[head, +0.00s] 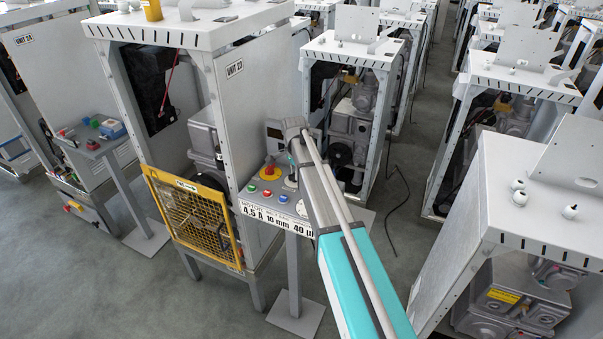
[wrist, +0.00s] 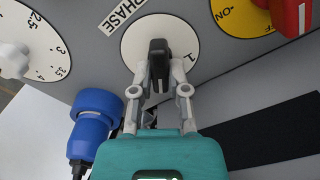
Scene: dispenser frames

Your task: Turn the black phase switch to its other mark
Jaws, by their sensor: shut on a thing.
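The black phase switch (wrist: 158,52) stands on a white round dial (wrist: 133,42) beside the PHASE label in the wrist view. A mark "1" shows at the right of the dial; any other mark is hidden. My gripper (wrist: 159,82) reaches up from below, with one finger on each side of the switch's handle, shut on it. The handle looks roughly upright in the picture.
In the wrist view a red handle (wrist: 291,14) on a yellow dial (wrist: 240,17) is at upper right. A white knob (wrist: 13,60) is at left, and a blue plug (wrist: 97,106) at lower left. A yellow mesh guard (head: 192,214) stands left of the panel in the head view.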

